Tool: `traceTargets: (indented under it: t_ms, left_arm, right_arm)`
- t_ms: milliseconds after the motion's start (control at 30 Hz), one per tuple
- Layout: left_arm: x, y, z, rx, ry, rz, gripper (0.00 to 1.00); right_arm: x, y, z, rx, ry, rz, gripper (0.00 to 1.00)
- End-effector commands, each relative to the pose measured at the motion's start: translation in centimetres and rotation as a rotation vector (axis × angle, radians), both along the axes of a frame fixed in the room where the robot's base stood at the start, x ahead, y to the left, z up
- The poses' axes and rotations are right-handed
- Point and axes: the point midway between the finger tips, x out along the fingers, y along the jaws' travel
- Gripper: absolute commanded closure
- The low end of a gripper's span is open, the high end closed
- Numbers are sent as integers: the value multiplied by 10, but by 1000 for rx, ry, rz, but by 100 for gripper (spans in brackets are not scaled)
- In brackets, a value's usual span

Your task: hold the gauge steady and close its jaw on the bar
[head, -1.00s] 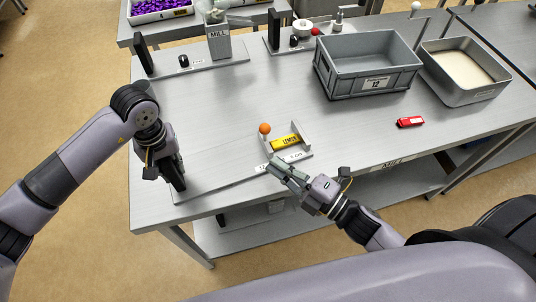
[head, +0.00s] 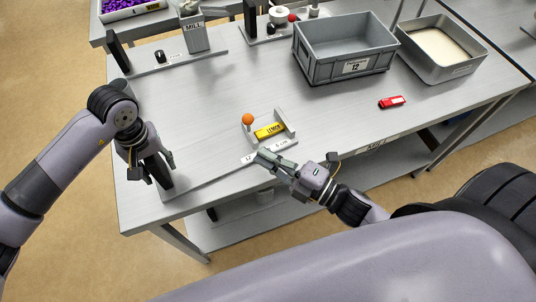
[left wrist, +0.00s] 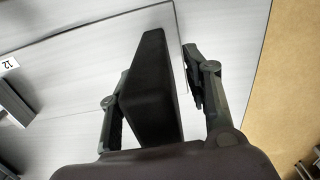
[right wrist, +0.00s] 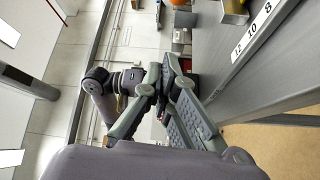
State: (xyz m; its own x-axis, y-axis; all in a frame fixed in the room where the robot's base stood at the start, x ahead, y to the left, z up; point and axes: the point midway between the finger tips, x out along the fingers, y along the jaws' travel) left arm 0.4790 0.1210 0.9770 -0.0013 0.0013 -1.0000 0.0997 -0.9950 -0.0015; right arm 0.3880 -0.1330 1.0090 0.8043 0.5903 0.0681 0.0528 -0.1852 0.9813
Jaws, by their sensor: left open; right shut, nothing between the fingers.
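The gauge lies along the table's front edge. Its scale strip (head: 264,150) has number labels and also shows in the right wrist view (right wrist: 258,30). A yellow bar (head: 268,131) marked LEMON lies between the gauge's two upright jaws. An orange ball knob (head: 248,119) tops the left jaw. A black upright block (head: 162,176) stands at the gauge's left end. My left gripper (head: 154,170) is open around this block, which fills most of the gap between its fingers in the left wrist view (left wrist: 152,90). My right gripper (head: 262,157) is shut and empty, just in front of the scale.
A grey crate (head: 311,68) labelled 12 and a metal pan (head: 408,48) of pale contents stand at the back right. A red object (head: 392,102) lies right of the gauge. A mill (head: 194,36) stands at the back left. The table (head: 200,100) behind the gauge is clear.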

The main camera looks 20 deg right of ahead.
Motion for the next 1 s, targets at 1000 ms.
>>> traceTargets:
  t_ms: [1000]
  left_arm:
    - [-1,0,120,1,1,0,55]
  right_arm:
    - [0,0,0,0,0,0,100]
